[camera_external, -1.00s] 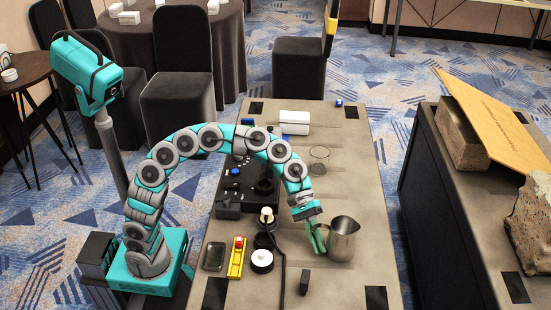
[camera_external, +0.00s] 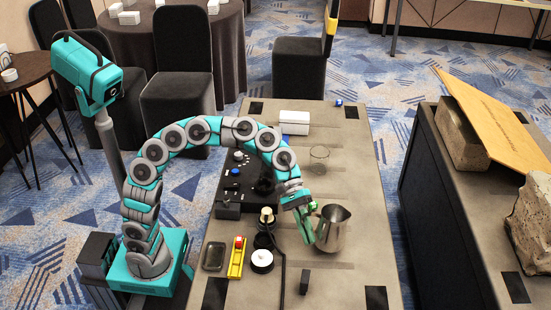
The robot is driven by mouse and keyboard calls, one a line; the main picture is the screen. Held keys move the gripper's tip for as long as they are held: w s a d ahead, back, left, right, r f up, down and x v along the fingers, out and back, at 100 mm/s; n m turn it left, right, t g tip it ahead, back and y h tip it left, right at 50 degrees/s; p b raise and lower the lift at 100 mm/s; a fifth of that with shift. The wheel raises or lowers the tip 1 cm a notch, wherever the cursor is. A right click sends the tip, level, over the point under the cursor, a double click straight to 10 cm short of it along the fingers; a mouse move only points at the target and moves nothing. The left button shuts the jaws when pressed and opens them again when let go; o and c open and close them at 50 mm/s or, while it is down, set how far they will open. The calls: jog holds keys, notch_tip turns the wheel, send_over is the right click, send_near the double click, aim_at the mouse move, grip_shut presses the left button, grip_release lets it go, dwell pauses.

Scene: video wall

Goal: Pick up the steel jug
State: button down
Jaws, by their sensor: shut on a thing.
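The steel jug (camera_external: 332,229) is a shiny metal pitcher over the right part of the grey table (camera_external: 350,285). It is tilted a little, and a shadow lies on the table to its right. It looks lifted slightly off the table top. My gripper (camera_external: 312,228), with green fingers, is at the jug's left side and shut on it, seemingly at the handle. The fingertips and handle are partly hidden and small.
Left of the jug stand a black control panel (camera_external: 236,185), a yellow box with a red button (camera_external: 237,258) and a round white-topped item (camera_external: 262,259). The table's right side is clear.

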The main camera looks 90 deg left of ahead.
jog(key=shift+s+a+r+b, duration=0.15)
jog(key=shift+s+a+r, duration=0.15)
jog(key=shift+s, duration=1.8)
jog(key=shift+s+a+r+b, duration=0.15)
jog(key=shift+s+a, duration=0.3)
jog(key=shift+s, duration=1.6)
jog(key=shift+s+a+r+b, duration=0.1)
jog(key=shift+s+a+r, duration=0.2)
jog(key=shift+s, duration=1.8)
